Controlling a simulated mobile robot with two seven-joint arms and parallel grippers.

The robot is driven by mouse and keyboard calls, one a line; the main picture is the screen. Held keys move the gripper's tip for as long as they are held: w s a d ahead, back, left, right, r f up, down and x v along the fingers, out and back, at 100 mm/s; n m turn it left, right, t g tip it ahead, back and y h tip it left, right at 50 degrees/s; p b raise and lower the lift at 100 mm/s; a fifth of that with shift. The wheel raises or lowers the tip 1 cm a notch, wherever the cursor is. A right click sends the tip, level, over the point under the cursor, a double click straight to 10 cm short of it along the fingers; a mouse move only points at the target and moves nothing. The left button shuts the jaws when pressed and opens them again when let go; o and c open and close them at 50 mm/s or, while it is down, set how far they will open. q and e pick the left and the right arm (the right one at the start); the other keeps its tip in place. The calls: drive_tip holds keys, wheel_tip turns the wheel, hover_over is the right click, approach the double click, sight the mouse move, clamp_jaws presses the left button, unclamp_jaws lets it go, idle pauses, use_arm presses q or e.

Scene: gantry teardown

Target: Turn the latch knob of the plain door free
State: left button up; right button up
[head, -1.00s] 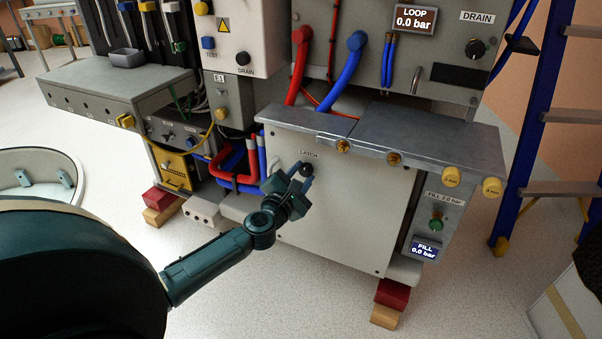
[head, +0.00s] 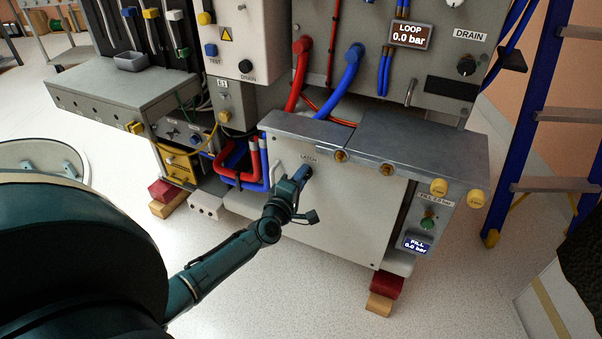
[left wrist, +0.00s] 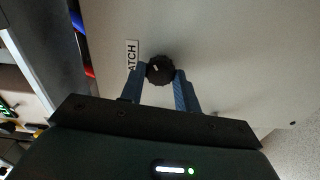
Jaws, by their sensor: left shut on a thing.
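The plain door (head: 345,225) is a light grey panel low on the machine, under a metal ledge, and looks closed. Its latch knob (left wrist: 160,69) is black, round and ridged, with a small white mark, beside a label ending in "ATCH" in the left wrist view. My left gripper (head: 303,174) reaches the knob at the door's upper left. Its two blue fingers are shut on the knob, one on each side. In the head view the fingers mostly hide the knob. My right gripper is not in view.
The metal ledge (head: 400,158) juts out above the door. Red and blue hoses (head: 242,165) bulge out left of it. Yellow knobs (head: 439,187) stick out at the ledge's right end. A blue ladder (head: 530,130) stands at the right. The floor in front is clear.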

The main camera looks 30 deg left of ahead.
use_arm(q)
drive_tip(key=m+p, duration=0.2)
drive_tip(key=m, duration=0.4)
drive_tip(key=shift+p, duration=0.4)
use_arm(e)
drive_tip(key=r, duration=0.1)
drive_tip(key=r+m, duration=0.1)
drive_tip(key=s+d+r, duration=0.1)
use_arm(q)
drive_tip(key=shift+m, duration=0.4)
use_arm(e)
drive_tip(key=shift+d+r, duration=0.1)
use_arm(q)
drive_tip(key=o, duration=1)
drive_tip(key=s+p, duration=0.1)
drive_tip(key=s, duration=0.3)
drive_tip(key=s+d+p, duration=0.1)
drive_tip(key=s, duration=0.3)
drive_tip(key=s+d+p, duration=0.1)
drive_tip(key=s, duration=0.4)
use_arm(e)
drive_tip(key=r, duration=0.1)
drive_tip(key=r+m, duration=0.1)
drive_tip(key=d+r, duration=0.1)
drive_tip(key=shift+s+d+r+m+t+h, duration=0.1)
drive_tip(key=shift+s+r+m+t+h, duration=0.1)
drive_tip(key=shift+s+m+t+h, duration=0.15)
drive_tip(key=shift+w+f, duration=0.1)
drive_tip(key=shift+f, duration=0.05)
